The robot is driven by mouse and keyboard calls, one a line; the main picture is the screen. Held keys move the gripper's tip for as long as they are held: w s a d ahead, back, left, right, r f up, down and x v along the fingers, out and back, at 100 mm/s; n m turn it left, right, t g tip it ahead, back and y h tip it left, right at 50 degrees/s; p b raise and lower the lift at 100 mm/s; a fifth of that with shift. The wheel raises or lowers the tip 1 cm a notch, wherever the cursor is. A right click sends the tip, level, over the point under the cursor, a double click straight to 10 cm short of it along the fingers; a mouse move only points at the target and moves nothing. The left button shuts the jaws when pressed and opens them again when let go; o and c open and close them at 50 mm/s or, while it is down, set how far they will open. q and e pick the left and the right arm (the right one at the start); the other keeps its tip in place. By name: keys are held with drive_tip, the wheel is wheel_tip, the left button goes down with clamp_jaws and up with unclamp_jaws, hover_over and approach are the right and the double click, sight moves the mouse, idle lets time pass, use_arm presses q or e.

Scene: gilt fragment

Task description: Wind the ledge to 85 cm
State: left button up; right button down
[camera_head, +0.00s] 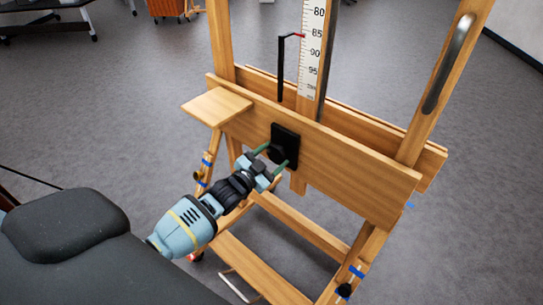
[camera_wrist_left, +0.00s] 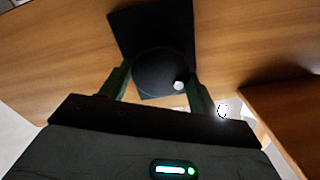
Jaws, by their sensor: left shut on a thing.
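The wooden ledge (camera_head: 335,160) runs across the easel, tilted in the head view. A black square plate (camera_head: 288,139) with a round black knob is on its front face. My left gripper (camera_head: 270,157) is shut on the knob, one green finger on each side. In the left wrist view the round knob (camera_wrist_left: 160,72) with a small pale spot sits between the fingers. A white scale (camera_head: 309,60) stands behind the ledge, its numbers growing downward. A black bent pointer (camera_head: 281,70) rises beside it, and its red tip (camera_head: 300,36) is level with about the 85 mark. My right gripper is out of view.
A small wooden shelf (camera_head: 217,106) juts out at the ledge's left end. The right easel post (camera_head: 432,95) carries a long dark handle-like piece. Wooden legs and crossbars (camera_head: 255,268) stand below. Grey floor (camera_head: 130,110) is open to the left.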

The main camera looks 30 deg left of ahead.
use_arm(q)
drive_tip(key=n, duration=0.5)
drive_tip(key=shift+a+n, duration=0.1)
drive_tip(key=shift+n, duration=0.2)
drive_tip(key=n, duration=0.5)
drive_tip(key=shift+n, duration=0.4)
drive_tip(key=o, duration=1)
drive_tip(key=s, duration=0.2)
drive_tip(key=s+a, duration=0.1)
drive_tip(key=s, duration=0.4)
drive_tip(key=shift+s+a+p, duration=0.2)
drive_tip(key=shift+s+p, duration=0.1)
drive_tip(key=shift+s, duration=0.05)
